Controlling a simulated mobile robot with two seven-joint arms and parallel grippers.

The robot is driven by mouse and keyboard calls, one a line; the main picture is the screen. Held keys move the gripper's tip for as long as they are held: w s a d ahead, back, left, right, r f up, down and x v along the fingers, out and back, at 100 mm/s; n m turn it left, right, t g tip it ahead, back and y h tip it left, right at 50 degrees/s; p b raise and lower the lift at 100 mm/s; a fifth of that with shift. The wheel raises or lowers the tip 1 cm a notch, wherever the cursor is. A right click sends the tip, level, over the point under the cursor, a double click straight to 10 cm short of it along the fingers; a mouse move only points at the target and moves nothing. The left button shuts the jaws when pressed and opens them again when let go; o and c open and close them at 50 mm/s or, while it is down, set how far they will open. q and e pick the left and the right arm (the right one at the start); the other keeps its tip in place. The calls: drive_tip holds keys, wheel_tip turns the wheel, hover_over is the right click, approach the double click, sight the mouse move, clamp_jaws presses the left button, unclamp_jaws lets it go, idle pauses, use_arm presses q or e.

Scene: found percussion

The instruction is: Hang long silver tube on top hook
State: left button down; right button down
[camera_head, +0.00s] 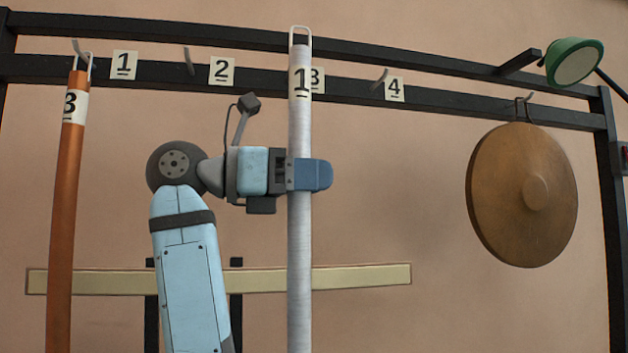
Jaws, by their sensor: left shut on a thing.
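The long silver tube (299,240) stands upright in the middle of the view, with a wire loop at its top and a label "1" near the top end. My left gripper (308,174) is shut around it a little below the label. The tube's lower end is out of view. The black rack bar (440,108) carries hooks labelled 1, 2, 3 and 4. The hook at 2 (188,62) and the hook at 4 (380,80) are bare. The tube covers part of label 3 and hides that hook. My right gripper is not in view.
A copper tube (66,220) labelled 3 hangs from hook 1 (78,50) at the left. A bronze gong (522,195) hangs at the right, below a green lamp (575,62). A pale horizontal bar (370,276) lies behind my arm and the silver tube.

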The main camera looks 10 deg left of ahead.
use_arm(q)
drive_tip(key=w+a+f+b, duration=0.1)
drive_tip(key=w+a+b, duration=0.1)
drive_tip(key=w, duration=0.5)
drive_tip(key=shift+w+a+f+b, duration=0.25)
drive_tip(key=shift+w+a+b, duration=0.15)
drive_tip(key=shift+a, duration=0.25)
drive_tip(key=shift+f, duration=0.1)
idle(0.6)
drive_tip(key=c, duration=0.8)
unclamp_jaws()
drive_tip(key=shift+o, duration=0.2)
